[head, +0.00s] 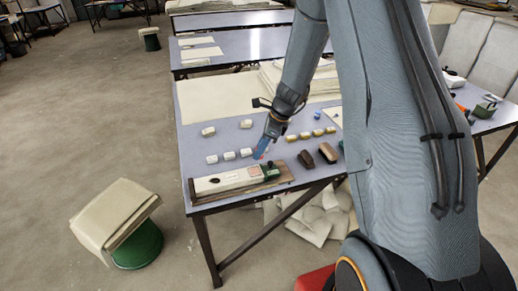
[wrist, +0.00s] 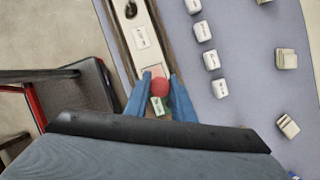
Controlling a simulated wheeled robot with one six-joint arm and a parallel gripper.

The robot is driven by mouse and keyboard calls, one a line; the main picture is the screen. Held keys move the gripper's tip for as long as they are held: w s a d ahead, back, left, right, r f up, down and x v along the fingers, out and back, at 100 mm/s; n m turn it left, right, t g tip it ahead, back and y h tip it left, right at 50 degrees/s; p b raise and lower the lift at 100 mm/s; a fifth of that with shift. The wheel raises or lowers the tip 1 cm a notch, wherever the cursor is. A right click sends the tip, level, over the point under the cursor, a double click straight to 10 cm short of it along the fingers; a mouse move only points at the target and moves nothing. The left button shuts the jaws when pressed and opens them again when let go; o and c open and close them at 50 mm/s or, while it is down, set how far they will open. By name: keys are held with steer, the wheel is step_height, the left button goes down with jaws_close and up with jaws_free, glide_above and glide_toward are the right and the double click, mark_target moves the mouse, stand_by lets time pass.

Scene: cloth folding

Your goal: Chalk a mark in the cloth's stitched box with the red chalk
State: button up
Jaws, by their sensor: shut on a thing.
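My gripper (head: 262,150) has blue fingers and is shut on the red chalk (wrist: 160,86), which shows as a round red end between the fingertips in the wrist view. In the head view my gripper is over the right part of a narrow pale cloth strip (head: 215,184) on a board at the table's front edge. The strip also shows in the wrist view (wrist: 146,50). A small outlined box (wrist: 153,72) on the strip lies just beyond the chalk, partly hidden by it. I cannot tell whether the chalk touches the cloth.
White labelled blocks (head: 229,156) stand in a row behind the strip, with yellowish blocks (head: 305,136) to the right. Two dark brushes (head: 306,159) lie right of the strip. A stool with a green base (head: 139,248) stands on the floor at left.

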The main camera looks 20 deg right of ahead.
mark_target(246, 172)
step_height(246, 172, down, 6)
steer(key=b, duration=0.4)
steer(key=shift+r+b, duration=0.1)
steer(key=shift+b, duration=0.2)
steer(key=shift+a+f+b, duration=0.2)
steer(key=shift+a+f, duration=0.05)
steer(key=shift+a, duration=0.4)
steer(key=shift+a+f+b, duration=0.15)
steer(key=shift+a+f, duration=0.1)
steer(key=shift+a, duration=0.35)
steer(key=shift+c, duration=0.5)
steer(key=shift+a+r, duration=0.1)
steer(key=shift+a, duration=0.6)
steer(key=shift+b, duration=0.4)
steer(key=shift+d+p, duration=0.5)
steer(key=shift+d, duration=1.45)
step_height(246, 172, up, 8)
steer(key=p, duration=0.6)
